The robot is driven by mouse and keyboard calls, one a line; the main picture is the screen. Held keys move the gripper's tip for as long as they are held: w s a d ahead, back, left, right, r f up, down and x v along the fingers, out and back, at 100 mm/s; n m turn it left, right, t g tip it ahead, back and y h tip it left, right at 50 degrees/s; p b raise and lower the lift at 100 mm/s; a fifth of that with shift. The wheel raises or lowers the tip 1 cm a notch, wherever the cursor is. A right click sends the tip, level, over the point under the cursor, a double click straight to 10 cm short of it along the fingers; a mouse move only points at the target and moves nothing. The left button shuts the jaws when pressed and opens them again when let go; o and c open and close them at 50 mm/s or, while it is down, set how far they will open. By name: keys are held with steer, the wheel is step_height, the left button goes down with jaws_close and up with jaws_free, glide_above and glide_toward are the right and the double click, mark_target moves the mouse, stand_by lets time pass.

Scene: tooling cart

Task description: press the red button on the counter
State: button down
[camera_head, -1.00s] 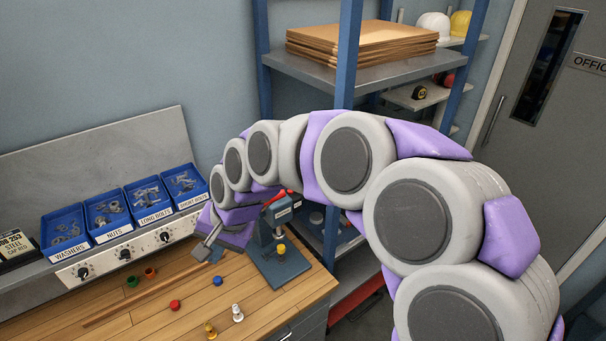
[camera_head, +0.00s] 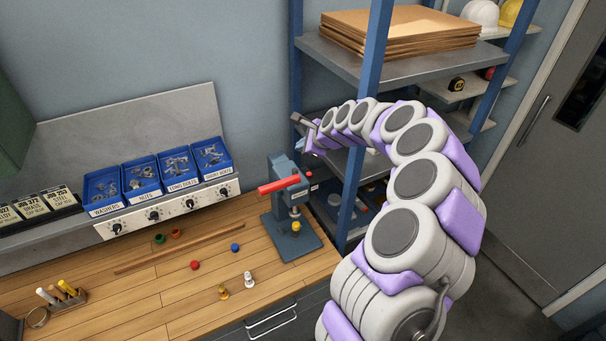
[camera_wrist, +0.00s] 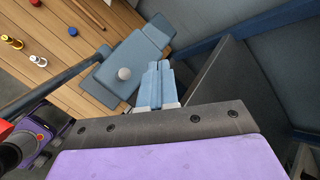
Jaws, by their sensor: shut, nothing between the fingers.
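A small red round piece (camera_head: 195,264), which looks like the red button, sits on the wooden counter (camera_head: 140,291), left of a blue round one (camera_head: 235,247). In the wrist view a red piece (camera_wrist: 36,3) shows at the top left edge, near the blue one (camera_wrist: 72,31). My gripper (camera_head: 294,118) is raised beside the shelf, above and behind the press, well apart from the red piece. In the wrist view its fingers (camera_wrist: 157,82) are together and empty.
A press (camera_head: 284,205) with a red lever grip stands at the counter's right end, under my gripper. Blue bins (camera_head: 102,190) line the back. A blue shelf post (camera_head: 365,120) is near my arm.

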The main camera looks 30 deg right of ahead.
glide_above(309, 176)
steer(key=d, duration=0.2)
steer(key=shift+m, duration=0.3)
step_height(309, 176, down, 7)
steer(key=b, duration=0.4)
steer(key=shift+d+f, duration=0.1)
steer(key=shift+f, duration=0.1)
steer(key=shift+a+f+b, duration=0.3)
steer(key=shift+a+f, duration=0.55)
steer(key=shift+a, duration=0.65)
steer(key=shift+d+f, duration=0.1)
steer(key=shift+d, duration=1.15)
steer(key=shift+a, duration=1.1)
steer(key=shift+d, duration=1)
steer(key=shift+a, duration=0.8)
steer(key=shift+d+f, duration=0.2)
steer(key=shift+d, duration=0.3)
steer(key=shift+d+f, duration=0.2)
steer(key=shift+d, duration=0.25)
steer(key=shift+a, duration=0.45)
steer(key=shift+s, duration=0.1)
